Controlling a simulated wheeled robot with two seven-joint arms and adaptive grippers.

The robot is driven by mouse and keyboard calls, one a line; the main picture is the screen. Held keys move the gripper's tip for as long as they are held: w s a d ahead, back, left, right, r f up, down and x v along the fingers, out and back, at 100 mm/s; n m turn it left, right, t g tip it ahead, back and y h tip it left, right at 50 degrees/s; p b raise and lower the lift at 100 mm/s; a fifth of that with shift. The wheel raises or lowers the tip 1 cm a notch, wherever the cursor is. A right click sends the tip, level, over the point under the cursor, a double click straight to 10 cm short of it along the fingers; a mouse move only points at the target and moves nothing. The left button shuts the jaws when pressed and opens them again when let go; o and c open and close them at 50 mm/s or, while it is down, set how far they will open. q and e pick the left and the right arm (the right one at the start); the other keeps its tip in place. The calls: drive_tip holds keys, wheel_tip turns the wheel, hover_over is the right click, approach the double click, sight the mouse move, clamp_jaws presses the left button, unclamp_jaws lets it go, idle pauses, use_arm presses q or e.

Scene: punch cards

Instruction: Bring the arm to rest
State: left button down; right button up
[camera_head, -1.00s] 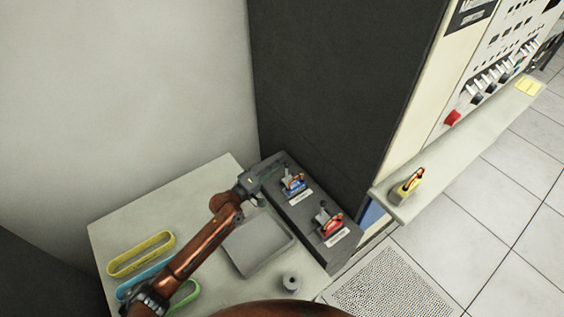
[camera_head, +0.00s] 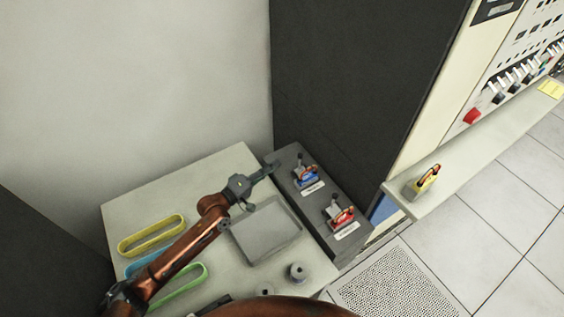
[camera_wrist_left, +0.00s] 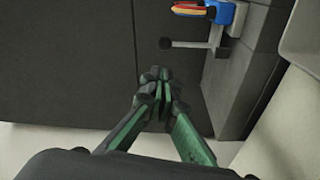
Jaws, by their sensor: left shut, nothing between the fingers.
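My left arm (camera_head: 190,242) reaches over the table from the lower left in the head view. Its gripper (camera_head: 272,166) is shut and empty, above the table's far right part, just left of the dark panel with the blue switch (camera_head: 306,177). In the left wrist view the fingers of the gripper (camera_wrist_left: 158,92) are closed together. The blue switch (camera_wrist_left: 228,14) with its orange handle and black-knobbed lever stands beyond the fingertips there. My right gripper is not in view.
The table (camera_head: 185,190) holds a yellow tray (camera_head: 151,235), a blue one, a green one (camera_head: 177,290), a grey tray (camera_head: 298,233) and a small spool (camera_head: 297,272). A red switch (camera_head: 340,217) sits on the dark panel (camera_head: 318,203). A yellow-orange item (camera_head: 423,182) rests on the console ledge.

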use_arm(q)
drive_tip(key=shift+s+a, duration=0.3)
drive_tip(key=shift+s, duration=0.05)
drive_tip(key=shift+d, duration=0.1)
drive_tip(key=p+x, duration=0.1)
drive_tip(key=x, duration=0.5)
